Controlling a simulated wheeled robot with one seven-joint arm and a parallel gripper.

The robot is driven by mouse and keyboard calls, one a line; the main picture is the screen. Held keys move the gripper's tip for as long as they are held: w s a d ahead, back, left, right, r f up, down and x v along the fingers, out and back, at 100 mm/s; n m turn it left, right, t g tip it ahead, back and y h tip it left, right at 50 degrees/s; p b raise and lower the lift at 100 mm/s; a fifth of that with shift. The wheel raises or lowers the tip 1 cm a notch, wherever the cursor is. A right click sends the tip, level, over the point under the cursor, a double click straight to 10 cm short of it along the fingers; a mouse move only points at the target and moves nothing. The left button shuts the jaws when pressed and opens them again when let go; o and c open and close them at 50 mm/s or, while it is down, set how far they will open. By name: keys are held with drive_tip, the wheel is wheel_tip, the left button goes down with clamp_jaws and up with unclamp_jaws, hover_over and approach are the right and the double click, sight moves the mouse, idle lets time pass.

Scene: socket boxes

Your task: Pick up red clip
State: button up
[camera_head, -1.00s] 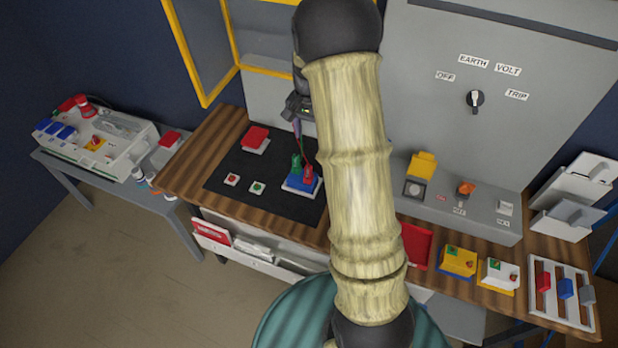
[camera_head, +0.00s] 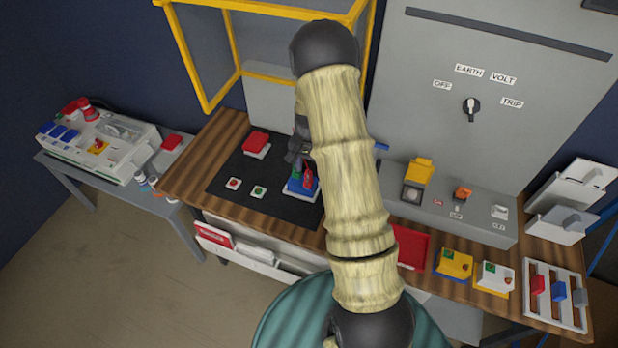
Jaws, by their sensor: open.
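The red clip (camera_head: 308,179) stands on a blue block on a white base (camera_head: 296,190), on the black mat (camera_head: 270,207). A green clip stands beside it at the left and is mostly hidden now. My gripper (camera_head: 300,158) is just above and behind the clips, close to the red one. It is open. My arm hides part of it, and I cannot tell whether its fingers are around the red clip.
A red block (camera_head: 256,143) and two small button plates (camera_head: 234,184) sit on the mat. A grey panel box (camera_head: 450,205) is at the right. A yellow frame (camera_head: 275,12) rises behind the bench.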

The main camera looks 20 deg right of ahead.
sight(308, 178)
drive_tip(key=shift+f, duration=0.35)
drive_tip(key=shift+a+f+p, duration=0.2)
drive_tip(key=shift+f+p, duration=1.05)
drive_tip(key=shift+f, duration=1.35)
drive_tip(key=c, duration=1)
